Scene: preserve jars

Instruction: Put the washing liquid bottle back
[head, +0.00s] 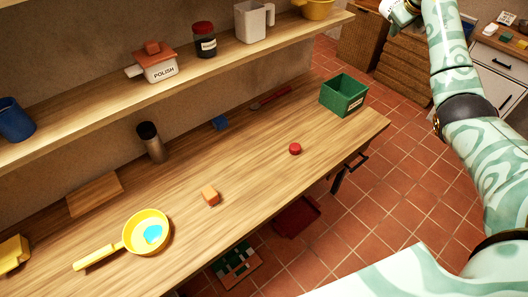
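I cannot make out a thing that is clearly a washing liquid bottle. A brown-grey cylinder with a dark cap (152,143) stands upright on the wooden worktop (250,150) near the wall; no label on it can be read. My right arm rises along the right side of the picture. Its end, a white part at the top edge, is cut off, so fingertips and anything held do not show. My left gripper is not in view.
A yellow pan with a cyan patch (146,232), orange block (210,195), red disc (295,149), blue block (219,122) and green bin (344,95) are on the worktop.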

